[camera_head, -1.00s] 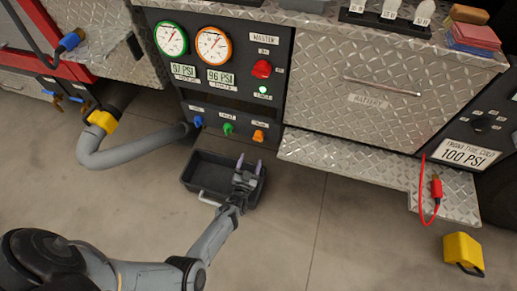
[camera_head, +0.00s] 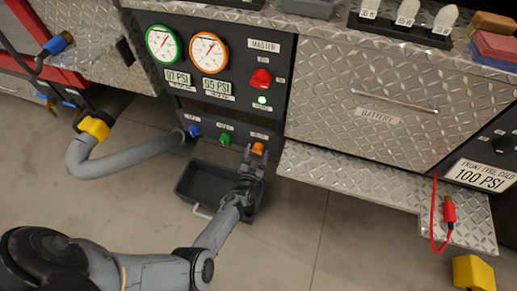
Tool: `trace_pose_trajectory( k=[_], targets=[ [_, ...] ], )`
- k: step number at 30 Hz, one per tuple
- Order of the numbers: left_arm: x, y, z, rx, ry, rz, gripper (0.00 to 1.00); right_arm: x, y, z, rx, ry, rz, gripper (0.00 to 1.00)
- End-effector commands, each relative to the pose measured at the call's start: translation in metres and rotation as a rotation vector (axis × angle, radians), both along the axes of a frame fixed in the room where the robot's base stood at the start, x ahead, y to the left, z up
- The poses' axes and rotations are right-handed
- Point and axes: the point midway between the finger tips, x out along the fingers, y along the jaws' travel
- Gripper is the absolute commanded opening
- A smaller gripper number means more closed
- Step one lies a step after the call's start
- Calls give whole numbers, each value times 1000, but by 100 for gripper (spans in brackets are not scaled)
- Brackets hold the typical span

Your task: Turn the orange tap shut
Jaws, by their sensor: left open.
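The orange tap (camera_head: 258,148) sits at the right end of a row of taps low on the dark panel. The green tap (camera_head: 224,139) and blue tap (camera_head: 194,131) are to its left. My left gripper (camera_head: 255,158) is open, its fingertips right at the orange tap, just below it in the picture. I cannot tell whether they touch it. The tap's lower part is partly hidden by the fingers. My right gripper is out of view.
A black tray (camera_head: 190,184) with a light handle lies on the floor under my left forearm. A grey hose (camera_head: 125,158) with a yellow collar curves in at the left. A metal step (camera_head: 340,182) juts out to the right. A red cable (camera_head: 448,210) hangs at the far right.

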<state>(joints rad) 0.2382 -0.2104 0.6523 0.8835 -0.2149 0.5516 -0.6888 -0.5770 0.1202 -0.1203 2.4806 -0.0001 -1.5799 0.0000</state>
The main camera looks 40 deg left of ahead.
Motion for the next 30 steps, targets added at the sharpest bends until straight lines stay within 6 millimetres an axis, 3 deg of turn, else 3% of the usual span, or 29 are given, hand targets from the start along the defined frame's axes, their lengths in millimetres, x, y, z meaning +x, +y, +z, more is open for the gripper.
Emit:
trace_pose_trajectory(
  k=[11, 21, 30],
  targets=[
    [2, 2, 0, 1, 1, 0, 72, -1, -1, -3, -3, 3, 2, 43],
    [3, 1, 0, -1, 1, -1, 21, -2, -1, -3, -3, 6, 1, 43],
    [3, 1, 0, -31, -10, -1, 20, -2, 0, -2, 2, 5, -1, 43]
  ],
)
